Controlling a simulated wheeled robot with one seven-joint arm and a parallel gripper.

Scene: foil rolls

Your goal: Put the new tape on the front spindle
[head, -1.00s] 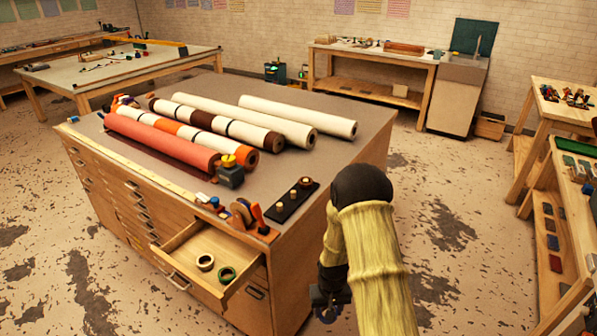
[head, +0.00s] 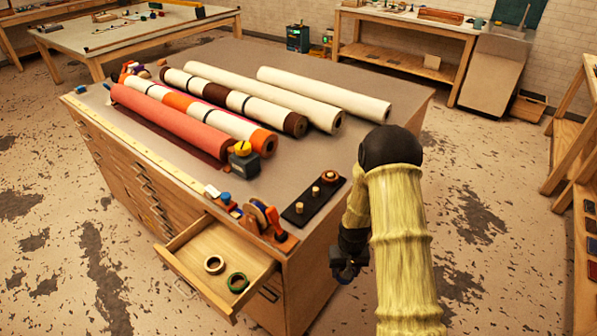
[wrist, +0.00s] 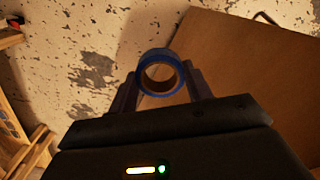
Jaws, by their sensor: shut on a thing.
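My gripper (wrist: 163,92) is shut on a blue tape roll (wrist: 146,62), its ring opening facing the wrist camera. In the head view my gripper (head: 346,272) hangs beside the right side of the cabinet, below its top; the roll is hard to make out there. A black spindle board (head: 306,217) lies on the cabinet top near the front right corner. The front spindle (head: 299,208) and middle spindle (head: 315,192) are short, light, bare pegs. The back spindle (head: 329,177) carries a dark reddish-brown ring. My gripper is apart from the board.
A tape dispenser (head: 262,219) with orange parts stands left of the board. Long foil rolls (head: 325,93) cover the table's middle. Floor to the right is clear.

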